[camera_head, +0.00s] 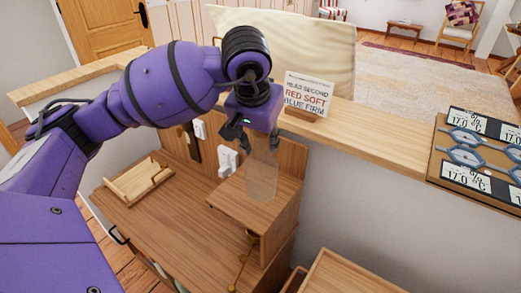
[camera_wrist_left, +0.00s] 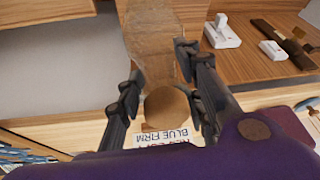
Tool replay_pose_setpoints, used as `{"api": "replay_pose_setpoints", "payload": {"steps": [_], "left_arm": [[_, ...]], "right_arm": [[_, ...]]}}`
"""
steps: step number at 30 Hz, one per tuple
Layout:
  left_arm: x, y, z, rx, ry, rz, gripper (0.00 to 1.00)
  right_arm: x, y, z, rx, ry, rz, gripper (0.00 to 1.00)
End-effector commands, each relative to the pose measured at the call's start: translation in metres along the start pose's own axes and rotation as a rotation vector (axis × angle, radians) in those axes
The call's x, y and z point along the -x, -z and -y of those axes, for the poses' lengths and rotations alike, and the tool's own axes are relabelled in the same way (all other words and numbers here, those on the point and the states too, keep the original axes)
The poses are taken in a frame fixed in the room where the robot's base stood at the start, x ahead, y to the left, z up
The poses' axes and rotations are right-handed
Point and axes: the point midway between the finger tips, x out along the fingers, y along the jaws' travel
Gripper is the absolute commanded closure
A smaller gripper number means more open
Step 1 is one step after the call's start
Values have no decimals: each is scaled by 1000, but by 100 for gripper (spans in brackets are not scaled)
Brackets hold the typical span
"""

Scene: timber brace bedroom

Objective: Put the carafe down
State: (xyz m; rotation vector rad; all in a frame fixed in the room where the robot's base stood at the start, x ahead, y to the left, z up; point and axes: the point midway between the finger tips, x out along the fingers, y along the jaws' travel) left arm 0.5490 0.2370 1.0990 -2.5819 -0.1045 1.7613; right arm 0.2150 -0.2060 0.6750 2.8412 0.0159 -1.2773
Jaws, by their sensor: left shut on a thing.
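The carafe (camera_head: 262,178) is a clear, see-through vessel, upright or nearly so in the head view. My left gripper (camera_head: 248,133) is shut on its upper part, with the fingers pointing down. In the left wrist view the carafe (camera_wrist_left: 152,45) runs between the two fingers of the left gripper (camera_wrist_left: 160,98), with a round tan top (camera_wrist_left: 167,107) near the fingertips. The carafe's lower end is over the small raised wooden shelf (camera_head: 232,203). I cannot tell whether its base touches the wood. My right gripper is not in view.
A wooden desk (camera_head: 150,220) lies below, with a shallow wooden tray (camera_head: 138,182) at left. White switches (camera_head: 228,160) are on the upright panel. A sign (camera_head: 308,95) stands on the ledge (camera_head: 365,135) behind. A board with number displays (camera_head: 480,155) is at right.

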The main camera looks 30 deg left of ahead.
Motion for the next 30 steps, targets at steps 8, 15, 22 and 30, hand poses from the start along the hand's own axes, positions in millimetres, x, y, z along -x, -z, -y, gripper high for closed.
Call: {"api": "replay_pose_setpoints", "payload": {"steps": [8,15,22,30], "left_arm": [[-18,2,6,2,-1,-3,100],[-40,-6,4,1,0,-8,100],[-40,-6,4,1,0,-7,100],[-44,-9,4,0,0,-1,48]], "right_arm": [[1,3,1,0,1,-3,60],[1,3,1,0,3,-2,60],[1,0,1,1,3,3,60],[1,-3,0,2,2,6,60]]}}
